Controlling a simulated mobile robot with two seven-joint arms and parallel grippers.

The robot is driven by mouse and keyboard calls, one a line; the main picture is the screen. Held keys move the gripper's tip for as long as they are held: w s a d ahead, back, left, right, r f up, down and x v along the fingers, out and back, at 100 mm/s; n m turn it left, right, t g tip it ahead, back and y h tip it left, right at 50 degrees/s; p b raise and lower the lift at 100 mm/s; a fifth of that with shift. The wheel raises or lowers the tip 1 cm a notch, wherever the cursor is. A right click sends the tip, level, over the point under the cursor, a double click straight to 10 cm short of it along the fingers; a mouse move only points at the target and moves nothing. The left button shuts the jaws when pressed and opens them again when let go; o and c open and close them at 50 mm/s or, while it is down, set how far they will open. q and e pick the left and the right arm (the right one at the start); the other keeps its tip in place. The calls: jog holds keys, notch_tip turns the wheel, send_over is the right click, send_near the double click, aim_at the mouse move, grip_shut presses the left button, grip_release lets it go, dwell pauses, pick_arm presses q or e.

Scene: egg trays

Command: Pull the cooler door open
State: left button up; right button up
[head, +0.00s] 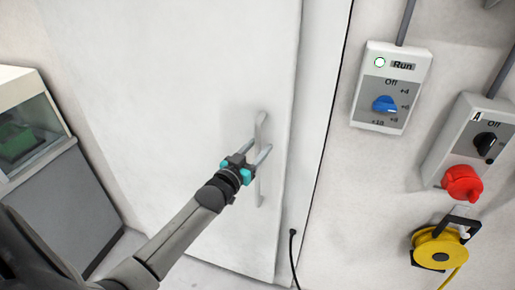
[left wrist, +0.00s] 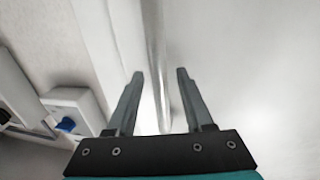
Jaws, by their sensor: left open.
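The cooler door (head: 180,90) is a large white panel that looks shut against its frame. Its pale vertical handle (head: 261,122) is near the door's right edge. My left gripper (head: 259,147) is open at the handle's middle, its fingers pointing at the door. In the left wrist view the handle (left wrist: 157,60) runs between the two open fingers (left wrist: 160,75). I cannot tell whether either finger touches it. The gripper hides part of the handle in the head view. My right gripper is not in view.
Right of the door, the wall carries a control box (head: 391,88) with a blue knob, a grey switch box (head: 465,125), a red plug (head: 462,184) and a yellow cable reel (head: 438,248). A black cable (head: 292,250) hangs near the frame. A glass-topped cabinet (head: 55,190) stands at left.

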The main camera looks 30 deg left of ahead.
pick_arm(q)
grip_shut()
dwell(1.4)
